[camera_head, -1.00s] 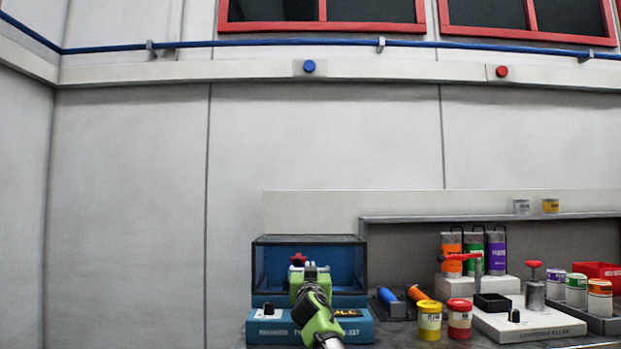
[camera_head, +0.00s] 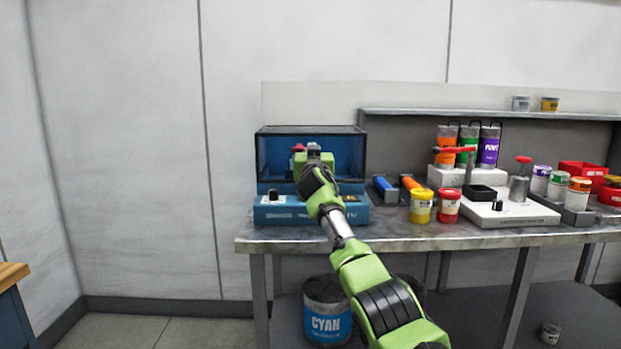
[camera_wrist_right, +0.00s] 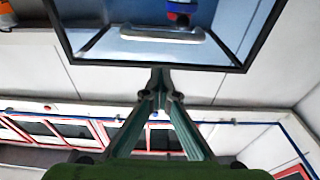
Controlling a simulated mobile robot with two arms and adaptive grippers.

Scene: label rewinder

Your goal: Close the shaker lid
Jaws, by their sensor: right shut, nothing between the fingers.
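The shaker is a blue machine (camera_head: 275,212) at the left end of the bench, with a black knob on its front. Its dark-framed, blue-tinted clear lid (camera_head: 345,150) stands above the base. I cannot tell for sure how far it is open. A red part (camera_head: 298,148) shows behind my arm. My right gripper (camera_head: 313,149) is in front of the lid area, shut and empty. In the right wrist view, its closed fingertips (camera_wrist_right: 160,78) are at or very near the lid's dark frame edge (camera_wrist_right: 215,67); contact is unclear. My left gripper is out of view.
Right of the shaker are blue and orange cylinders (camera_head: 385,188), a yellow jar (camera_head: 421,206), a red jar (camera_head: 448,206) and a white device (camera_head: 500,212). A cyan can (camera_head: 326,312) is under the bench (camera_head: 420,238). Floor left of the bench is clear.

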